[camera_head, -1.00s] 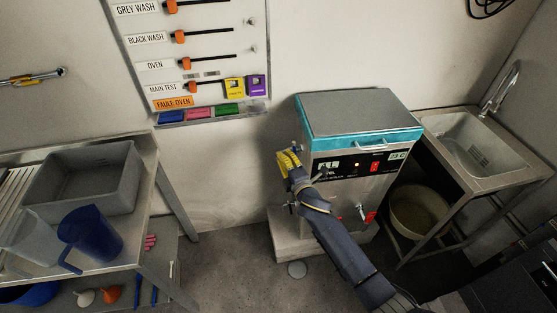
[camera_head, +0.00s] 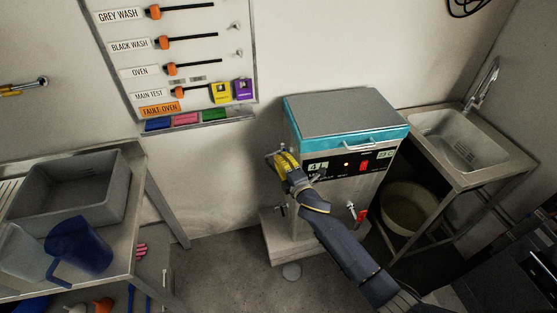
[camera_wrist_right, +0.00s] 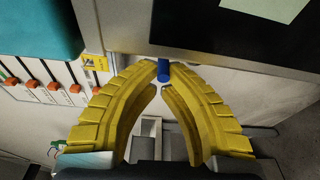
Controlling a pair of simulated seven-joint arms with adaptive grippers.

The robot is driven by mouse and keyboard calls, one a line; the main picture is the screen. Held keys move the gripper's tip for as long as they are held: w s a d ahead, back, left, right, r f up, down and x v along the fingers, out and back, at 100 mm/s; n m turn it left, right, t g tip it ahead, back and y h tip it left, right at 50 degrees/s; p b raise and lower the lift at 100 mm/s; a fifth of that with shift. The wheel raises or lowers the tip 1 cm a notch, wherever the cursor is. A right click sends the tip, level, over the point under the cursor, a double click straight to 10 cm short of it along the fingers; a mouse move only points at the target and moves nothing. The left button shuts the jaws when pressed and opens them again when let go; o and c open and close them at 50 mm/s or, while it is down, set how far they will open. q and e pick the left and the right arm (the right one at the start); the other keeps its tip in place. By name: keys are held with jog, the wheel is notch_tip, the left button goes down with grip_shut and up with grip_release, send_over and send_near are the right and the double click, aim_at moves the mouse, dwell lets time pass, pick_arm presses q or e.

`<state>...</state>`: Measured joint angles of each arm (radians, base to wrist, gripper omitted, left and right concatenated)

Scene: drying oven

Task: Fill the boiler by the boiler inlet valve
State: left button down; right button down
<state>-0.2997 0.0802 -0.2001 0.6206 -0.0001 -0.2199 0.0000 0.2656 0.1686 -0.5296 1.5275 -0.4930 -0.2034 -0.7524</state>
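The boiler is a metal box (camera_head: 300,215) with a teal-edged grey lid (camera_head: 345,110) and a black control panel with a lit red light on its front. My right gripper (camera_head: 281,158), with yellow ribbed fingers, is at the boiler's left front corner. In the right wrist view, a small blue handle (camera_wrist_right: 164,71), apparently the inlet valve's, stands between the fingertips, which appear closed against both its sides. The fingers bow apart behind it. In the head view the gripper hides this handle. My left gripper is out of view.
A red-handled tap (camera_head: 358,215) is low on the boiler's front. A sink (camera_head: 450,138) stands to the right, with a bucket (camera_head: 408,210) below. A metal table (camera_head: 132,215) at left holds a grey tub (camera_head: 115,188) and blue jug (camera_head: 80,248).

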jog(key=s, duration=0.9)
jog(key=shift+s+d, duration=0.2)
jog(key=shift+d, duration=0.15)
